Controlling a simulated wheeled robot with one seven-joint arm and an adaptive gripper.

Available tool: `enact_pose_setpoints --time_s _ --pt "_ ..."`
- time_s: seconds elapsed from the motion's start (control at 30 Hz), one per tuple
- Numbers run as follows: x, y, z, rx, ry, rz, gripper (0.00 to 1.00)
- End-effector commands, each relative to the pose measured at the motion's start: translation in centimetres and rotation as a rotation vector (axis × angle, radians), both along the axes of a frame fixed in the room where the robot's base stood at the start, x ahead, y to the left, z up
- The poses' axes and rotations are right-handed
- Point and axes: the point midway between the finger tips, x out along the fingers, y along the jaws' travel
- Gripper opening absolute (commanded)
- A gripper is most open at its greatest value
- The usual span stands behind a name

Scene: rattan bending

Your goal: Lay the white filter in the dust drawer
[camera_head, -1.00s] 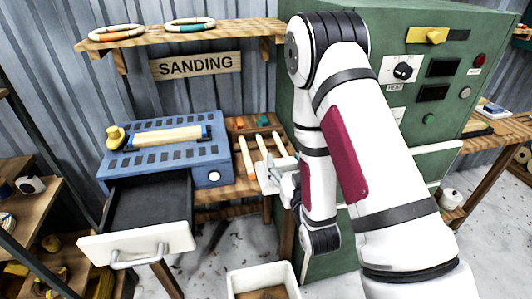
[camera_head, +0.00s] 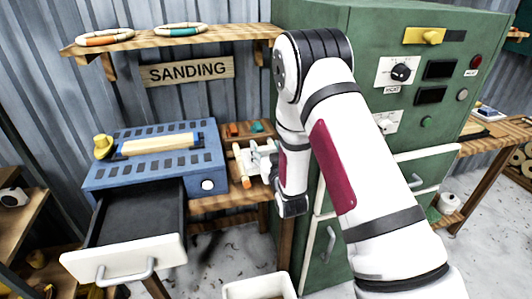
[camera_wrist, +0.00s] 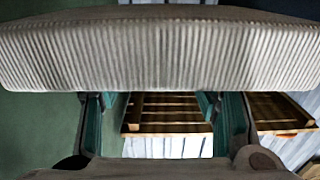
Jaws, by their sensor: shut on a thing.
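The dust drawer (camera_head: 123,262) is pulled open below the blue sanding machine (camera_head: 150,177) at left in the head view. It has a white front and a dark interior that looks empty. In the head view I cannot clearly make out the filter beside the gripper and arm.
A green cabinet (camera_head: 375,125) stands close behind my arm. A shelf (camera_head: 165,40) with sanding rings hangs above the machine. A white bin (camera_head: 258,287) sits on the floor, right of the drawer.

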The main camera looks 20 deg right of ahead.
Motion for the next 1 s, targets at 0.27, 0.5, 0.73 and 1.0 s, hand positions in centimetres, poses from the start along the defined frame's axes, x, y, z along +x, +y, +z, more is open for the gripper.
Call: enact_pose_setpoints --time_s 0.27,0.5,0.73,1.0 --pt "0.0 0.0 -1.5 0.000 -0.002 0.000 0.28" --pt "0.0 0.0 -1.8 0.000 -0.001 0.000 0.28" --pt "0.0 0.0 -2.4 0.000 -0.001 0.000 0.28" --pt "0.0 0.0 -2.7 0.000 -0.001 0.000 0.66"
